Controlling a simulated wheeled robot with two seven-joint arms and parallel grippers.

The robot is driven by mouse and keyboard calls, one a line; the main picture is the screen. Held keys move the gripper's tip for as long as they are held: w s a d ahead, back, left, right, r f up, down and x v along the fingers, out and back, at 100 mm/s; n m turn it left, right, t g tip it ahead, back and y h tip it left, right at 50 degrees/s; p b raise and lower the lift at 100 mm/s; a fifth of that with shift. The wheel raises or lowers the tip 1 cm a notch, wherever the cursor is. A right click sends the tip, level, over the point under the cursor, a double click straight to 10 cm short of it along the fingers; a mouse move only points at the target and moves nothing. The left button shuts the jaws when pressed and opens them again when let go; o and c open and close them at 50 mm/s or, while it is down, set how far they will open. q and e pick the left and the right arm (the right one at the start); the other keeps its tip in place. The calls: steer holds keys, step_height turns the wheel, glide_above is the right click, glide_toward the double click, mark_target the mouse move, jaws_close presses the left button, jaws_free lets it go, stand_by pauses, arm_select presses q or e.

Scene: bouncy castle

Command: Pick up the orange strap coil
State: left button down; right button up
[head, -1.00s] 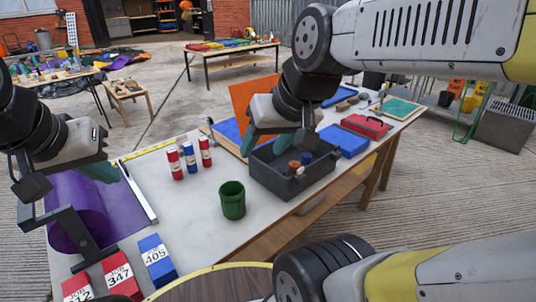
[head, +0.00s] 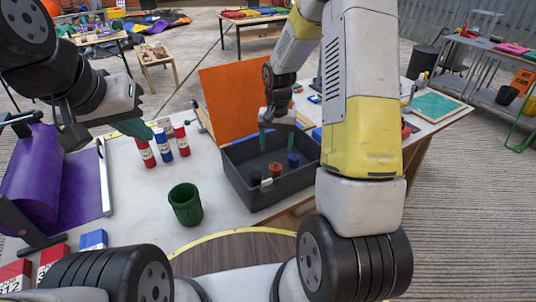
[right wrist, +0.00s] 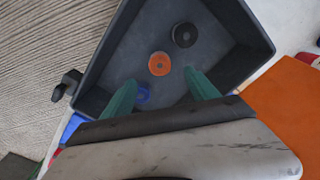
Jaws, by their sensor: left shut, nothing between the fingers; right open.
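The orange strap coil (head: 275,169) lies in the dark grey bin (head: 237,187), between a black coil (head: 256,177) and a blue coil (head: 293,160). In the right wrist view the orange coil (right wrist: 160,64) is on the bin floor, beyond my fingertips. My right gripper (head: 277,143) is open above the bin, pointing down. Its green fingers (right wrist: 163,82) straddle the view of the blue coil (right wrist: 142,94), with nothing seen held. My left gripper (head: 146,130) is shut and empty, over the table's left part near the red and blue cylinders.
A green cup (head: 186,204) stands left of the bin. Several red and blue cylinders (head: 164,144) stand behind it. An orange panel (head: 238,98) rises behind the bin. A purple roll (head: 32,178) lies at left. The bin walls surround the coils.

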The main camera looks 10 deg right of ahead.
mark_target(275, 166)
steer(key=f, duration=1)
steer(key=shift+w+d+f, duration=0.1)
steer(key=shift+w+f, duration=0.2)
steer(key=shift+w, duration=0.05)
jaws_close()
steer(key=shift+r, duration=5.05)
